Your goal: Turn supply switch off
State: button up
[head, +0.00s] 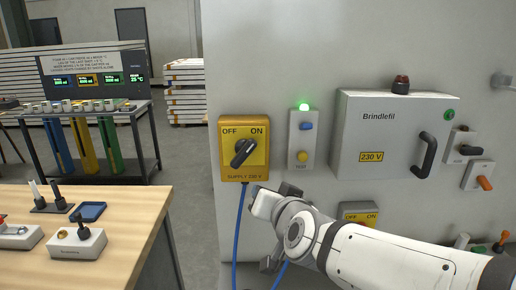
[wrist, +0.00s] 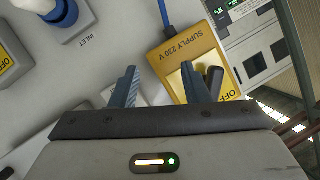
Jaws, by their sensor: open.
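The supply switch (head: 230,172) is a yellow box on the grey panel, marked OFF at left, ON at right and SUPPLY 230 V below. Its black knob (head: 243,152) is tilted, with its upper end toward ON. In the wrist view the yellow box (wrist: 203,45) is upside down at the right. The knob (wrist: 214,80) there is partly hidden behind the right finger. My gripper (wrist: 158,88) is open with nothing between its fingers. In the head view my wrist is below and right of the switch, and the fingertips cannot be made out clearly.
A green lamp (head: 303,106) glows above a blue and a yellow button right of the switch. The Brindlefil cabinet (head: 360,120) stands further right. A second yellow switch (head: 358,208) is partly behind my arm. A blue cable (head: 239,225) hangs below the supply switch. A wooden table (head: 130,215) is at left.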

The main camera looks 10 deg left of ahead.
aim_at(245, 155)
jog(key=a+r+m+t, duration=0.1)
jog(key=r, duration=0.1)
jog(key=a+r+m+t, duration=0.1)
jog(key=a+r, duration=0.1)
jog(key=s+a+r+m+t+h, duration=0.1)
jog(key=r, duration=0.1)
jog(key=shift+a+t, duration=0.3)
jog(key=shift+a, duration=0.1)
jog(key=shift+m+t+h, duration=0.5)
jog(key=shift+m+h, duration=0.1)
jog(key=shift+m, duration=0.3)
jog(key=x, duration=0.4)
jog(key=r+p+x, duration=0.1)
jog(key=x, duration=0.2)
jog(key=shift+a, duration=0.15)
jog(key=shift+c, duration=0.5)
jog(key=c, duration=0.5)
